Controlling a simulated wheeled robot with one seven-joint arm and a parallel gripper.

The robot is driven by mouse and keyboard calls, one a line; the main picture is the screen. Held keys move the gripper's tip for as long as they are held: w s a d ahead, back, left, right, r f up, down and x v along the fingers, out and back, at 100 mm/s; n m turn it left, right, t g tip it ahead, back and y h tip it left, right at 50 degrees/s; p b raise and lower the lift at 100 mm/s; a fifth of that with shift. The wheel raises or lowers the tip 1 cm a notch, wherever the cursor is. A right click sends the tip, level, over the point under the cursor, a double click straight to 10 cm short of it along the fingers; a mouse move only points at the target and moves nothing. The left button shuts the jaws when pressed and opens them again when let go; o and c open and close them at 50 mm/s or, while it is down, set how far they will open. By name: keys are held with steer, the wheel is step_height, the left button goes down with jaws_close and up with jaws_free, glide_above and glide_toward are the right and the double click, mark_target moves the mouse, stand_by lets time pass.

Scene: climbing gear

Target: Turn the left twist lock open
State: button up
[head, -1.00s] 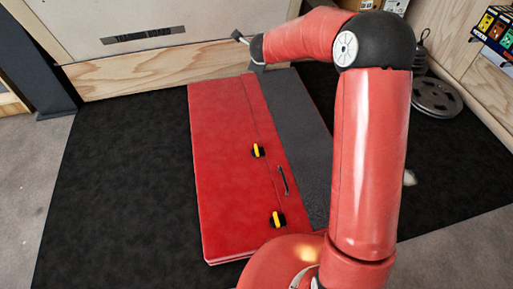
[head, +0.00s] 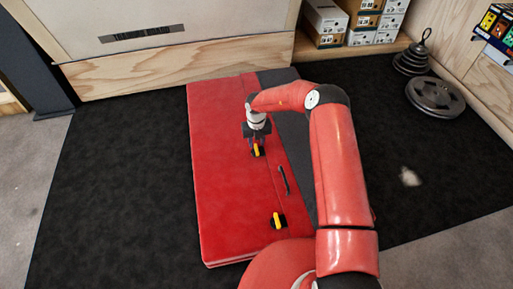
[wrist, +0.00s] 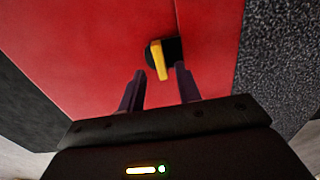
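A large red case or pad (head: 220,190) lies on the black mat. It carries two yellow twist locks on black bases along a seam. The far one, slightly further left, (head: 257,150) is under my gripper (head: 256,140) and partly covered by it in the head view. The near one (head: 278,220) stands clear. In the wrist view my gripper (wrist: 159,70) is open, its two dark fingers apart and empty. The yellow handle of a lock (wrist: 158,60) shows just beyond and between the fingertips, slightly tilted. I see no clear contact with it.
A dark handle (head: 284,181) lies between the locks, near my arm. A grey textured strip (head: 294,130) runs along the pad's right side. Weight plates (head: 435,97) and boxes (head: 376,22) stand at the back right. The mat left of the pad is clear.

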mark_target(257, 148)
steer(key=shift+f, duration=1.8)
jaws_close()
